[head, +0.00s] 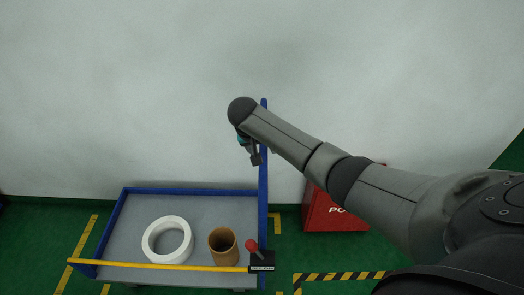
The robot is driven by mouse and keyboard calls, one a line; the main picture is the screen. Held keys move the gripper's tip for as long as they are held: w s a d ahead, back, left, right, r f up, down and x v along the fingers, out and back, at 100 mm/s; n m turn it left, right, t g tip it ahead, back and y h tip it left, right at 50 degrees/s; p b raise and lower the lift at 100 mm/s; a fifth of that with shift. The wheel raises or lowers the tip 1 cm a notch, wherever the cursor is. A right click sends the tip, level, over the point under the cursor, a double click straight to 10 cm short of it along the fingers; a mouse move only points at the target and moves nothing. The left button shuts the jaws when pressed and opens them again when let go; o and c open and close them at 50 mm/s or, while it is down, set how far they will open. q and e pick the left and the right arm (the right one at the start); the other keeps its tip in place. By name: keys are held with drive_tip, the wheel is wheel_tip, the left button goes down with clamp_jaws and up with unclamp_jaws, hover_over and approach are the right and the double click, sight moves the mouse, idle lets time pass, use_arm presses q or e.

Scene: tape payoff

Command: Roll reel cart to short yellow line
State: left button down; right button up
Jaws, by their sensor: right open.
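The reel cart (205,279) stands low in the head view, left of centre. It has a grey bed with blue edges, a yellow front bar (160,266) and a tall blue post (263,190) at its right side. A white ring-shaped reel (150,240) and a brown tube (223,246) are on the bed. My right gripper (256,160) points down beside the upper part of the blue post, open and empty; I cannot tell if it touches the post. My left gripper is out of view.
A red box (328,215) stands by the wall, right of the cart. A red-knobbed lever (252,246) is at the cart's front right corner. Yellow floor lines show left (86,238) and right (277,224) of the cart. Black-yellow tape (340,275) lies right. Green floor is open between.

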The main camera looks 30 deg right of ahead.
drive_tip(key=shift+f, duration=0.15)
clamp_jaws()
idle(0.5)
idle(0.9)
